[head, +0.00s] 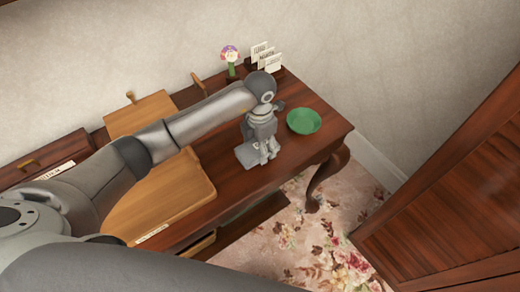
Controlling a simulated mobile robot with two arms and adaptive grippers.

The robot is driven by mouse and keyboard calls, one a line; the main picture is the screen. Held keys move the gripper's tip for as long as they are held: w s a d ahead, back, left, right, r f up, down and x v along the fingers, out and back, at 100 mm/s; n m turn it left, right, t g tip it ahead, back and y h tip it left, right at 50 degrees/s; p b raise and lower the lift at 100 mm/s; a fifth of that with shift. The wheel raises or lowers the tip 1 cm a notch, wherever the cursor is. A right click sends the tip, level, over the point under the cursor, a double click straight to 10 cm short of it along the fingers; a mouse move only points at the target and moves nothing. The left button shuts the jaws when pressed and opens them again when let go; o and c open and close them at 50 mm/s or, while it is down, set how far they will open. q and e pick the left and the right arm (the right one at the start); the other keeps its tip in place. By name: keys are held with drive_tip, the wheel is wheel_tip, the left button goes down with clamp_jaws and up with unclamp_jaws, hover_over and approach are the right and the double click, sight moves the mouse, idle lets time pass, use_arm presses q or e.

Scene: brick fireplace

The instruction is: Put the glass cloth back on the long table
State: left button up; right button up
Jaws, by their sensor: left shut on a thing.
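The long table (318,150) is dark wood with a curved leg and runs along the wall. My left gripper (262,152) points down at the table's right part, beside the green bowl. It is shut on a small flat grey thing, which looks like the glass cloth (246,155). The grey piece shows at the left of the fingers, at or just above the tabletop; I cannot tell whether it touches. My left arm hides part of the table behind it. My right gripper is not in view.
A green bowl (304,121) stands right of the gripper. A card rack (265,58) and a small flower pot (231,62) are at the back. A light wooden board (180,200) lies to the left. Dark slatted wood (450,190) stands at right, over flowered carpet (320,240).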

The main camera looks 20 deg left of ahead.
use_arm(q)
drive_tip(key=shift+w+f, duration=0.25)
drive_tip(key=shift+f, duration=0.05)
wheel_tip(320, 180, down, 3)
drive_tip(key=shift+r, duration=0.1)
drive_tip(key=shift+f, duration=0.25)
drive_tip(key=o, duration=1)
drive_tip(key=shift+r, duration=0.15)
